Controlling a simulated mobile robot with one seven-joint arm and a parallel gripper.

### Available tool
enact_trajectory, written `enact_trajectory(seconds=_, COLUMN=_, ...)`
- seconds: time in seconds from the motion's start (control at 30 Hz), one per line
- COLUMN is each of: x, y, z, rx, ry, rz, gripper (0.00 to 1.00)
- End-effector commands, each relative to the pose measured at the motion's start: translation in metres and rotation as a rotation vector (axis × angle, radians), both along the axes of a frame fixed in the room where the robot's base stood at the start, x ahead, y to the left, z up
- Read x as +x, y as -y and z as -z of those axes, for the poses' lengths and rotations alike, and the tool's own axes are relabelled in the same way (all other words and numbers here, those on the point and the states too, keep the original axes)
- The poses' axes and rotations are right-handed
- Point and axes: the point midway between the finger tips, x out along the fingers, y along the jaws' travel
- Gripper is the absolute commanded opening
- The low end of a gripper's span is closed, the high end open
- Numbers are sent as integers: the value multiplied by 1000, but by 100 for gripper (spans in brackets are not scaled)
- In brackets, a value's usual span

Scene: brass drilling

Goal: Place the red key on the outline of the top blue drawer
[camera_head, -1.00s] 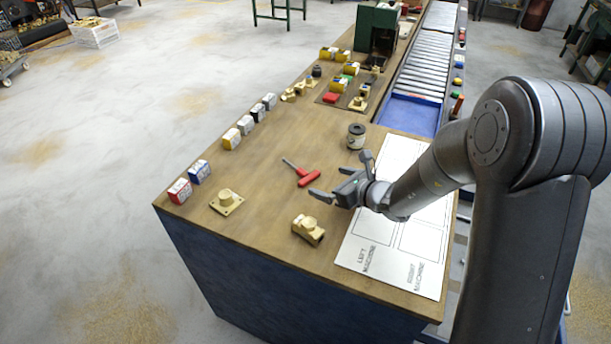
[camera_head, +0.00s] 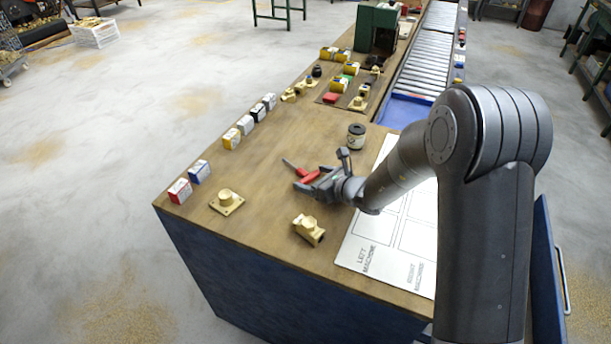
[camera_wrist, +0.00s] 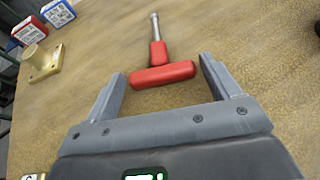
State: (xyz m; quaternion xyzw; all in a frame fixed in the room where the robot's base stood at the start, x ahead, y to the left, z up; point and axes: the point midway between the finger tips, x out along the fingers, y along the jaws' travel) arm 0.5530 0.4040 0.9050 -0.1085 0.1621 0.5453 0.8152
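The red key (camera_head: 309,174) is a T-handled tool with a red handle and a metal shaft, lying on the wooden bench top. In the wrist view the red key (camera_wrist: 163,75) lies with its handle crosswise just ahead of and partly between my fingertips, its shaft pointing away. My gripper (camera_head: 312,180) is open, low over the bench beside the key; its two fingers (camera_wrist: 160,72) stand apart with nothing held. The white sheet with black outlines (camera_head: 359,250) lies on the bench to the right, partly hidden by my arm. A blue drawer front (camera_head: 549,270) shows at the lower right behind my arm.
The wooden bench (camera_head: 270,150) is clear left of the key. A brass flanged part (camera_head: 227,202) and a brass fitting (camera_head: 308,230) stand near the front. A dark can (camera_head: 356,136) stands behind my gripper. Small boxes (camera_head: 180,190) line the left edge.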

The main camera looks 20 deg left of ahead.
Motion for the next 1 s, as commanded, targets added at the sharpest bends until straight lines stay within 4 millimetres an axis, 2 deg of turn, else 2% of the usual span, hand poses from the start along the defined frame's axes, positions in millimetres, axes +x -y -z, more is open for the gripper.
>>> enact_trajectory(seconds=0.03, x=0, y=0, z=0, rx=0, ry=0, rz=0, gripper=78)
enact_trajectory(seconds=0.43, x=0, y=0, z=0, rx=1, ry=0, rz=0, gripper=45)
enact_trajectory(seconds=0.77, x=0, y=0, z=-6, rx=1, ry=2, rz=-1, gripper=45)
enact_trajectory(seconds=1.0, x=0, y=0, z=-37, rx=2, ry=4, rz=0, gripper=45)
